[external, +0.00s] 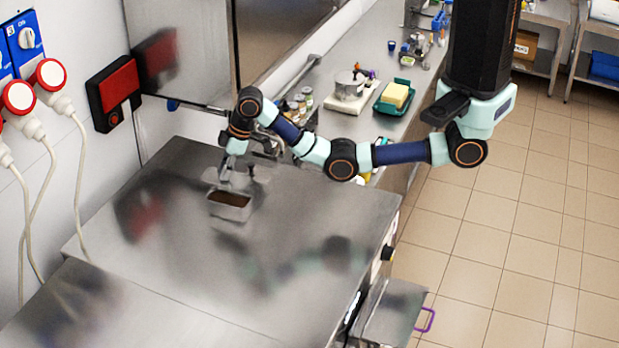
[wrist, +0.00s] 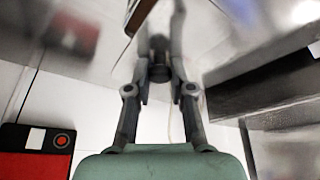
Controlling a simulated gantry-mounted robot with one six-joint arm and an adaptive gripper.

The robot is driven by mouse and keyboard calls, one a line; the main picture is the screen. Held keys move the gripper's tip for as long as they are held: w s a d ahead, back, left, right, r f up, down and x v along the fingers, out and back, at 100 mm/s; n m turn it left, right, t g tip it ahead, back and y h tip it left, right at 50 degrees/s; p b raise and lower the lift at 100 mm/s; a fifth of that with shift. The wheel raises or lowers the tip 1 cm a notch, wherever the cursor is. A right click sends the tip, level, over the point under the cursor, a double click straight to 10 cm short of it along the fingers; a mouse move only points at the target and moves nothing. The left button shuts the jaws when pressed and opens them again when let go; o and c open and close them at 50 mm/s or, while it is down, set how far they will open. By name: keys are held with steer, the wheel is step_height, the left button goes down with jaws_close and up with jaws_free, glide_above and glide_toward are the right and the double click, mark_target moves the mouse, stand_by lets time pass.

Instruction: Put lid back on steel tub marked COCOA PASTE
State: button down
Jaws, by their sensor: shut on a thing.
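The steel tub (external: 231,212) stands on the steel top of the machine, open, with brown paste showing inside. Its marking is too small to read. My gripper (external: 240,170) is just behind and above the tub. A grey metal lid (external: 222,180) hangs under it, apart from the paste and toward the tub's back side. In the wrist view my gripper (wrist: 159,75) is shut on the lid's dark knob (wrist: 159,58). A brown strip of the tub's contents (wrist: 141,14) shows at the top edge. Most of the lid is hard to make out.
The steel machine top (external: 300,225) is clear around the tub and mirrors my arm. A red and black switch box (external: 115,92) and plugs with cables are on the left wall. A counter behind holds a scale (external: 346,90), a green tray (external: 394,98) and small jars.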

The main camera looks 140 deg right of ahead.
steer(key=shift+a+f, duration=0.2)
steer(key=shift+f, duration=3)
steer(key=shift+f, duration=0.2)
steer(key=shift+c, duration=2.3)
jaws_free()
steer(key=shift+r, duration=3.55)
